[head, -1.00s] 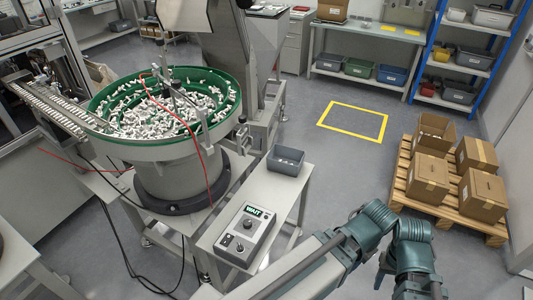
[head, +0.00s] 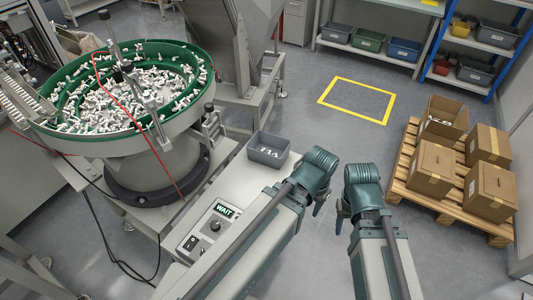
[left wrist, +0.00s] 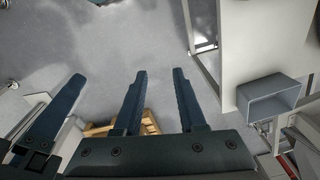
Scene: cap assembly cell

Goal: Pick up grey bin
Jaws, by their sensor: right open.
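The grey bin (head: 268,158) stands upright on the small light table, right of the feeder bowl. A few small white pieces show inside it. It also shows at the right of the left wrist view (left wrist: 270,98). My left gripper (head: 318,205) is right of the bin and apart from it, with its fingers partly hidden by the wrist in the head view. In the left wrist view its two fingers (left wrist: 160,72) are spread with nothing between them. My right gripper (head: 341,220) is close beside the left one, open and empty, further from the bin.
The control box (head: 207,228) marked WAIT is on the same table, in front of the bin. The green feeder bowl (head: 183,118) full of white parts stands at left. A pallet (head: 440,205) with cartons is at right. The floor around the yellow outline (head: 357,100) is clear.

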